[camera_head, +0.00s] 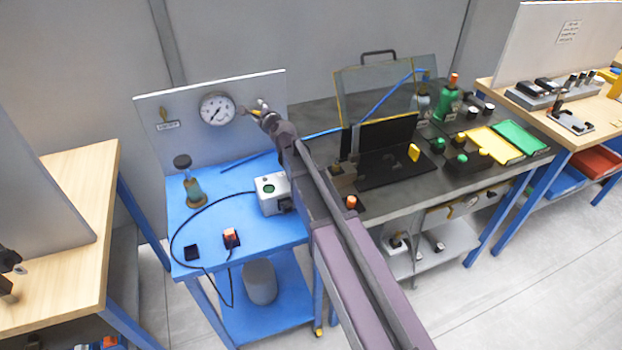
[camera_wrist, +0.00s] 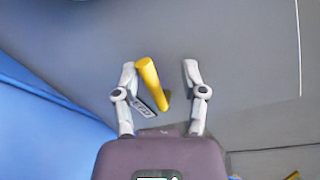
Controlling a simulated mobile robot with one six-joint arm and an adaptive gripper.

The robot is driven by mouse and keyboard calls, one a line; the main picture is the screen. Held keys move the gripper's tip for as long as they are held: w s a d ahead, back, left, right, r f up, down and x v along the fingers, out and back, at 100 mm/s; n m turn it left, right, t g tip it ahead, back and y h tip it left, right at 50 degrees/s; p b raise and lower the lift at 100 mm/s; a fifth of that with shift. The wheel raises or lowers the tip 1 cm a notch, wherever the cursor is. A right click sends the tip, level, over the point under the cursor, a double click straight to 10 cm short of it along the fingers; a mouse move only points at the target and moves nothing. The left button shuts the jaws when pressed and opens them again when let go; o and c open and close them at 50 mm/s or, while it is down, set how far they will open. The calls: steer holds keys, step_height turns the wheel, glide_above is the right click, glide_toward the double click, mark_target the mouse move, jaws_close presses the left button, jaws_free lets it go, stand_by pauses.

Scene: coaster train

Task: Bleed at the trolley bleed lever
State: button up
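A yellow lever (camera_wrist: 152,82) shows in the wrist view, with a small label plate (camera_wrist: 143,105) beside it, partly hidden. My gripper (camera_wrist: 160,65) is open, with the lever between its two fingers, nearer the left one; I see no clear contact. In the head view my gripper (camera_head: 262,108) is at the grey back panel (camera_head: 250,88) of the blue trolley (camera_head: 225,190), right of the round gauge (camera_head: 216,109). A bit of yellow (camera_head: 248,112) shows beside it there. Another yellow handle (camera_head: 163,114) sits above a label at the panel's left.
A dark bench (camera_head: 400,200) with a clear guard stands at right, a wooden table (camera_head: 70,210) at left.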

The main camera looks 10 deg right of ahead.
mark_target(264, 100)
steer(key=d+m, duration=0.1)
steer(key=m, duration=0.2)
steer(key=d+r+m+y, duration=0.1)
steer(key=m, duration=0.1)
steer(key=d+r+m+t+b, duration=0.1)
steer(key=m, duration=0.2)
steer(key=shift+w+m+y, duration=0.3)
steer(key=shift+w+y, duration=0.05)
steer(key=shift+y, duration=0.05)
steer(key=s+d+f+n+g+h+p, duration=0.1)
steer(key=s+d+f+n+g+p, duration=0.1)
steer(key=s+n, duration=0.6)
steer(key=s+d+f+n+g+h+p, duration=0.1)
steer(key=s+d+n+g+p, duration=0.3)
steer(key=s, duration=0.7)
steer(key=s+d+f+n+g+h+p, duration=0.1)
steer(key=s+d+f+n+g+p, duration=0.2)
steer(key=s+n+g, duration=0.4)
steer(key=shift+s+d+f+n+p, duration=0.5)
steer(key=shift+s+n, duration=0.85)
steer(key=shift+n, duration=1.25)
steer(key=shift+a, duration=0.15)
